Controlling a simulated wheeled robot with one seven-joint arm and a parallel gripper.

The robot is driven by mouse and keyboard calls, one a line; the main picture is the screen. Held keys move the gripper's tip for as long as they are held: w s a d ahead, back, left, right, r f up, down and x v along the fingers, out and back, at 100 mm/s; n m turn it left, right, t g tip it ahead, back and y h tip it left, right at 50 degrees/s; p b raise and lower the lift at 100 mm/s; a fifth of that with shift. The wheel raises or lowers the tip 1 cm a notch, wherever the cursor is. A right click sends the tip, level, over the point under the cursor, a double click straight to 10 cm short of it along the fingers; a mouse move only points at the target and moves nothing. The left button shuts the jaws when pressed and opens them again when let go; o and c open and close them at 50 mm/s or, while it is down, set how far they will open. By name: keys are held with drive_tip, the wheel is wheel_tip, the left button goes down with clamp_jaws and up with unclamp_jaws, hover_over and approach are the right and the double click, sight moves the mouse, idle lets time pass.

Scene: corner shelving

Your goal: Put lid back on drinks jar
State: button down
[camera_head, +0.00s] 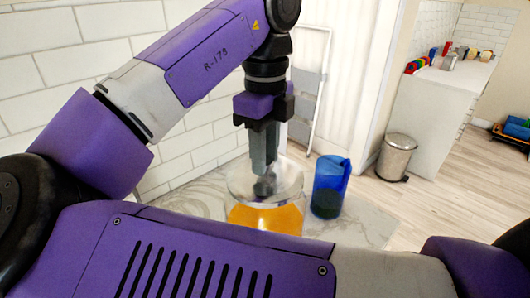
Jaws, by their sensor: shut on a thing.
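The drinks jar (262,218) is a clear round vessel with orange contents, on the counter in the centre of the head view. My purple arm hides its lower part. My gripper (265,178) points straight down over the jar and is shut on the grey knob of the lid (266,188). The clear lid is hard to tell from the jar's glass. It is at or just over the jar's top, and I cannot tell whether it touches the rim.
A blue jug (330,186) with dark contents stands close to the right of the jar. The pale marble counter (365,222) is clear to the jug's right. A white tiled wall (190,135) rises behind. A metal bin (396,157) stands on the floor beyond.

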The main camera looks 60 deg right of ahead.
drive_tip(key=c, duration=1)
unclamp_jaws()
drive_tip(key=o, duration=0.5)
drive_tip(key=shift+r, duration=0.1)
drive_tip(key=shift+r+p, duration=3.45)
drive_tip(key=shift+p, duration=0.25)
